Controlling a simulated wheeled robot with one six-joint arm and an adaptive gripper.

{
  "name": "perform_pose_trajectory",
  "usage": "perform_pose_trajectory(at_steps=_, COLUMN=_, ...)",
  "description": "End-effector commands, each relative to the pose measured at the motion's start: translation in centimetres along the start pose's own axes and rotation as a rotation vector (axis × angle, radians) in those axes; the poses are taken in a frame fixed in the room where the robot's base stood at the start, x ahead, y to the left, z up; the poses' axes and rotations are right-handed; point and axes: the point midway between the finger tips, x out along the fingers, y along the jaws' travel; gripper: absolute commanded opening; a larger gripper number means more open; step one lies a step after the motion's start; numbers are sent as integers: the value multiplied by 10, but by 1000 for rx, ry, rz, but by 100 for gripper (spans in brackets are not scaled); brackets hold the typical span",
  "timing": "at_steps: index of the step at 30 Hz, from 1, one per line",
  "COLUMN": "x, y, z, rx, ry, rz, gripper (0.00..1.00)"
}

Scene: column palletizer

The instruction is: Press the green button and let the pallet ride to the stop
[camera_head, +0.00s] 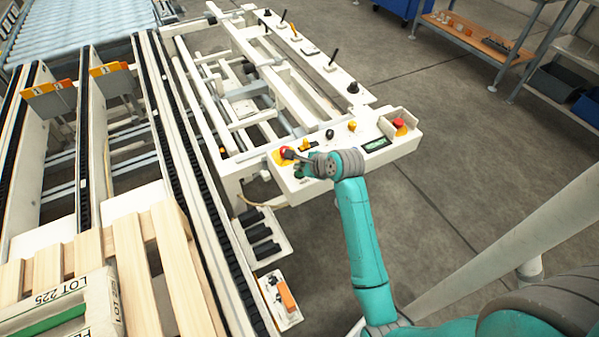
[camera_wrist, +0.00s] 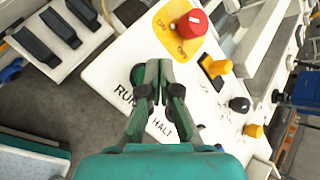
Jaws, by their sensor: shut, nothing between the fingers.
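The green button (camera_wrist: 137,74) sits on the white control panel (camera_wrist: 110,72) beside the RUN lettering. My gripper (camera_wrist: 153,70) is shut and empty, with its fingertips right at the button's right edge and covering part of it. I cannot tell whether they touch it. In the head view my gripper (camera_head: 294,158) is over the near left end of the panel. The wooden pallet (camera_head: 132,262) lies at the lower left on the chain conveyor (camera_head: 176,130), carrying a carton (camera_head: 75,308) marked LOT 225. Two orange-topped plates (camera_head: 48,88) (camera_head: 110,68) stand farther along between the chains.
A red stop button on a yellow base (camera_wrist: 193,22) is close to my fingertips. A yellow selector (camera_wrist: 216,66) and a black knob (camera_wrist: 239,104) are to the right. A roller conveyor (camera_head: 75,32) lies beyond the chains. Open floor lies right of the panel.

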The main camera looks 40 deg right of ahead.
Motion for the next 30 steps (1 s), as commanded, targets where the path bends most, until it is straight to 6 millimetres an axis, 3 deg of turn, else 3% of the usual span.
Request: perform_pose_trajectory(at_steps=30, x=8, y=6, z=-6, rx=0, ry=0, rz=0, gripper=0)
